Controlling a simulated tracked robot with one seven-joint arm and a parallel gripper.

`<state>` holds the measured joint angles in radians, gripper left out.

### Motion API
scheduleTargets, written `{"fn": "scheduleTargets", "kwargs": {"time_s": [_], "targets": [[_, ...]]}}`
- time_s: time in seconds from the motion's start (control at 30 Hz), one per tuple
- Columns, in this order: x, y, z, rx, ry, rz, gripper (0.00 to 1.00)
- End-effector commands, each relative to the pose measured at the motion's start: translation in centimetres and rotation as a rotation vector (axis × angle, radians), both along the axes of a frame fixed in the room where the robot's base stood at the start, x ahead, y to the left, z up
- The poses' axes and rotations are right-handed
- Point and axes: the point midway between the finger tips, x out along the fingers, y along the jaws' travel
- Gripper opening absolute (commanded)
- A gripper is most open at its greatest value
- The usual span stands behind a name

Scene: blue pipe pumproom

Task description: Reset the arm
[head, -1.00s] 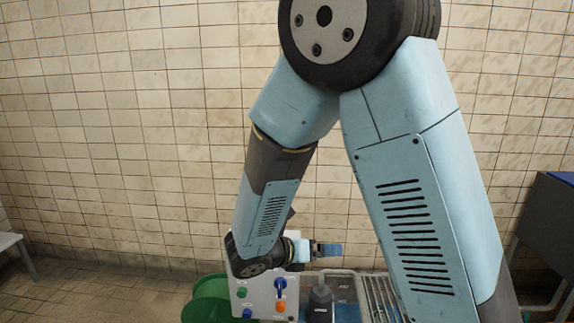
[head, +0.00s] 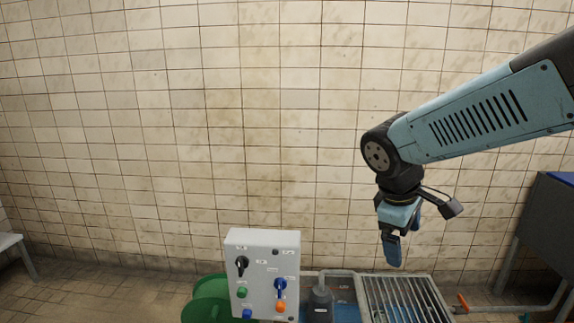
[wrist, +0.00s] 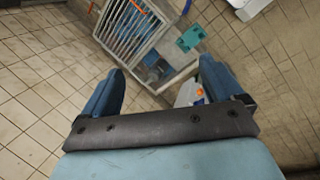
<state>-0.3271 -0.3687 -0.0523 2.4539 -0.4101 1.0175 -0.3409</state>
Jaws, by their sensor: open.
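My gripper (head: 392,250) hangs at the end of my blue arm in the right half of the head view, pointing down in front of the tiled wall. It is above the metal grate (head: 400,300). In the wrist view my gripper (wrist: 160,88) shows its two blue fingers spread wide, with nothing between them. Below the fingers are the floor and the grated frame, well apart from them.
A grey control box (head: 262,262) with knobs and coloured buttons stands at lower centre. A green reel (head: 207,300) is beside it, and a dark bottle (head: 320,302) stands right of it. A dark cabinet (head: 548,225) is at the right edge. The wall area at left is clear.

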Motion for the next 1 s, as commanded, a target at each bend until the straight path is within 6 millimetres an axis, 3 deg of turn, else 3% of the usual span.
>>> {"fn": "scheduleTargets", "kwargs": {"time_s": [0.3, 0.5, 1.0], "targets": [[-3.8, -1.0, 4.2, 0.321, -0.26, -0.446, 0.94], [-5.3, -1.0, 6.3, 0.474, -0.381, -0.642, 0.94], [-5.9, -0.8, 7.0, 0.54, -0.429, -0.721, 0.94]]}}
